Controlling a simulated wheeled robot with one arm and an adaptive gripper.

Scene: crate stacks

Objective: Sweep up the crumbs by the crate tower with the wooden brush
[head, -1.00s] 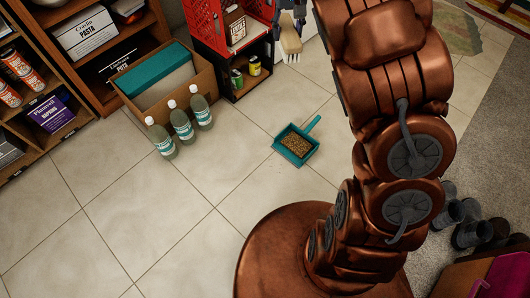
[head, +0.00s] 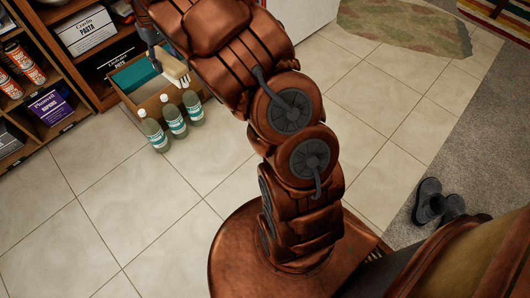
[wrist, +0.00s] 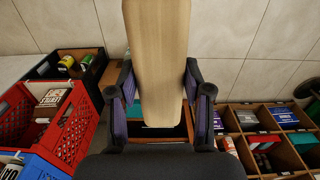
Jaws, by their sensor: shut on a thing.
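The wooden brush (wrist: 157,60) fills the upper middle of the wrist view, its pale flat wood between the two fingers of my gripper (wrist: 158,90). In the head view, my gripper (head: 157,57) is partly hidden by my arm. It is shut on the brush (head: 175,68), whose bristles point down above the cardboard box. In the wrist view, the crate tower shows at the left as a red crate (wrist: 76,128) and a blue crate (wrist: 38,167). In the head view my arm hides the tower. No crumbs or dustpan show in either current view.
Three bottles (head: 176,122) stand on the tiles before the cardboard box (head: 150,105). A stocked shelf (head: 75,125) is at the left. Free tiles lie in front. A pair of slippers (head: 430,200) is on the grey carpet at the right.

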